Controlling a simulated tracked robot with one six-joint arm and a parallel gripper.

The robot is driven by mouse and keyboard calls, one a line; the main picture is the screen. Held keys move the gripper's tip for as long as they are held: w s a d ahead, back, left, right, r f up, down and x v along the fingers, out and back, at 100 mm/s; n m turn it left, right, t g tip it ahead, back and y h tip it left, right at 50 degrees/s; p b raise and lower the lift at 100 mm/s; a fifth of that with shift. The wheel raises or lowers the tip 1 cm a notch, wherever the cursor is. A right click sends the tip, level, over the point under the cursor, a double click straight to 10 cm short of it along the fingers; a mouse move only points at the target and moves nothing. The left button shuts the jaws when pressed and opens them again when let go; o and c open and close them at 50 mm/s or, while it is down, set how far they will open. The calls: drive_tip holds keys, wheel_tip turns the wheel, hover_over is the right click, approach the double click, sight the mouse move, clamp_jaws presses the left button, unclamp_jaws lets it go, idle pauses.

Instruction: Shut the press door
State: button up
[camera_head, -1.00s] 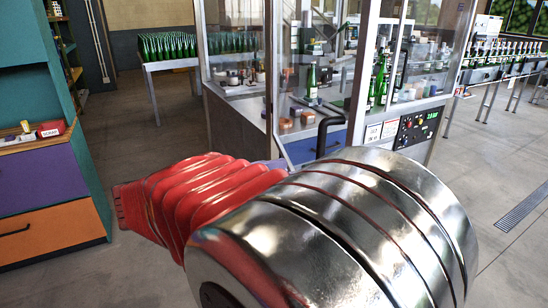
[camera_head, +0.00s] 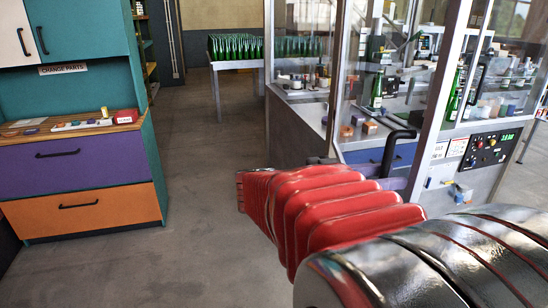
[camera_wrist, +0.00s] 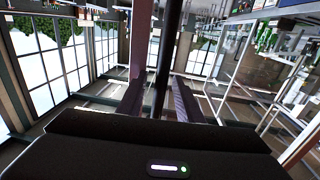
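The press (camera_head: 432,120) is a glass-walled machine with a metal frame at the right of the head view. A black bar handle (camera_head: 402,137) shows at the lower front of its glazed door area. I cannot tell how far the door stands open. My gripper (camera_head: 380,174) is at this handle, past my red ribbed wrist cover, which hides part of it. In the wrist view, the two purplish fingers of my gripper (camera_wrist: 158,88) are apart. A black upright bar (camera_wrist: 166,60), seemingly the handle, runs between them, with gaps visible on both sides.
A teal cabinet with a purple drawer (camera_head: 75,160) and an orange drawer (camera_head: 85,210) stands at left. A table of green bottles (camera_head: 235,50) is at the back. The grey floor (camera_head: 190,150) between cabinet and press is clear. The press control panel (camera_head: 490,148) is at right.

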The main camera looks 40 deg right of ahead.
drive_tip(key=shift+c, duration=0.6)
clamp_jaws()
drive_tip(key=shift+d, duration=0.15)
